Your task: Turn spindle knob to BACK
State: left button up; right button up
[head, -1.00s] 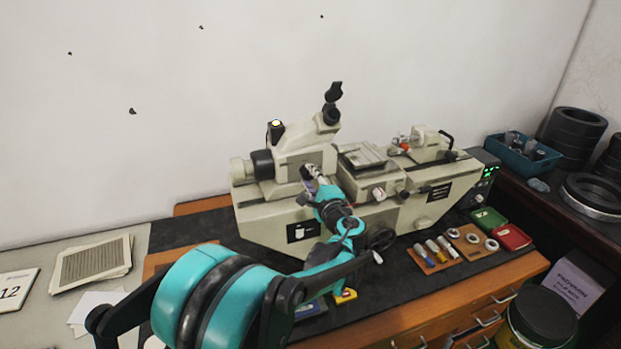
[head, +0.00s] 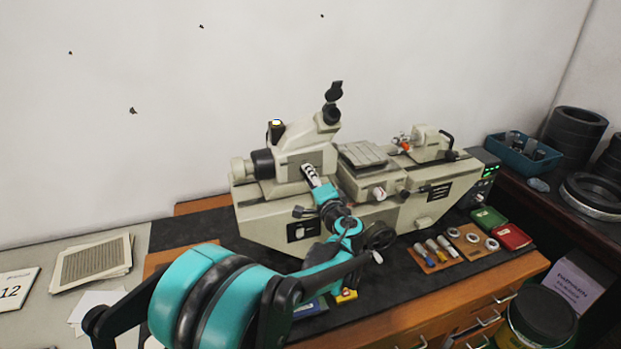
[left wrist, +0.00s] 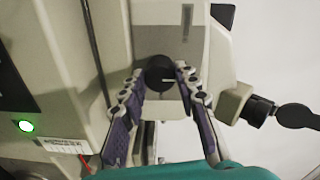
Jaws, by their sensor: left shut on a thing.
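The cream measuring machine (head: 262,220) stands on the dark mat at the back of the bench. My left gripper (head: 307,168) reaches its front below the eyepiece head. In the left wrist view my left gripper (left wrist: 162,75) has its two purple-padded fingers on either side of a dark round knob (left wrist: 157,70), and it is shut on this knob. In the head view the fingers hide the knob. I cannot read any mark showing which way the knob points. My right gripper is not in view.
A black handwheel (head: 380,235) sits close beside my left wrist. A white-faced knob (head: 378,194) is to its right on the machine. A wooden ring tray (head: 470,241) and green and red boxes (head: 512,236) lie at the right. A green light (left wrist: 25,126) glows in the wrist view.

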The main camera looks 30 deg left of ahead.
pick_arm(q)
jog(key=o, duration=1.2)
jog(key=shift+c, duration=0.2)
jog(key=v, duration=1.2)
